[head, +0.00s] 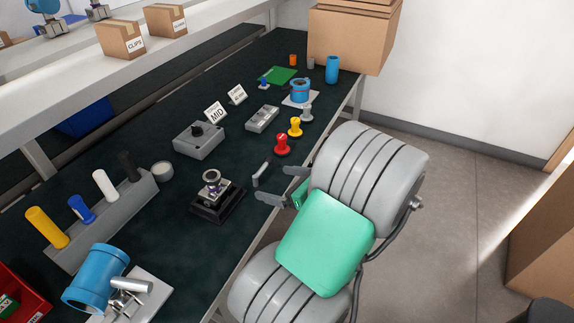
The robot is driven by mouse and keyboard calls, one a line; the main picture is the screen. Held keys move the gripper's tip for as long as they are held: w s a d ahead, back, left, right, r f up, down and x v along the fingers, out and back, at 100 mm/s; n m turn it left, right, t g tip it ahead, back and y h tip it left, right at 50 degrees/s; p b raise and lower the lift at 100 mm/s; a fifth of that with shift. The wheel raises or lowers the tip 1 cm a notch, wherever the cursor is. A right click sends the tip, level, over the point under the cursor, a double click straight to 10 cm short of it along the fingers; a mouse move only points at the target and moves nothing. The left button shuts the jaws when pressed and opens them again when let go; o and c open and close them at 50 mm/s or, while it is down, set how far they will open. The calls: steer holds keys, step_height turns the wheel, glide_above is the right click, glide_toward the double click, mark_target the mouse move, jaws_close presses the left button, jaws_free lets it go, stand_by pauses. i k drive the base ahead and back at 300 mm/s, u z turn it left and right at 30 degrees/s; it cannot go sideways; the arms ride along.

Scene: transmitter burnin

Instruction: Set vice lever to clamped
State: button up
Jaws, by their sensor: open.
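A small black block-like fixture (217,204) stands on the dark bench mat, with a silver ring-topped part (211,182) set upright in it. It looks like the vice, though I cannot be sure. A short grey lever-like piece (261,174) stands tilted just right of it, and whether it joins the fixture I cannot tell. My gripper (271,184) is open and empty at the bench's front edge. Its two grey fingers point left toward the grey piece, close to it; contact cannot be told.
Red (282,145) and yellow (295,127) knobs stand beyond my gripper. A grey box with a black knob (198,140) is behind the fixture. A rack (100,220) of coloured handles and a blue cylinder (96,279) are at left. Bare mat lies around the fixture.

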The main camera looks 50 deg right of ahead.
mark_target(268, 160)
steer(key=z, duration=1.3)
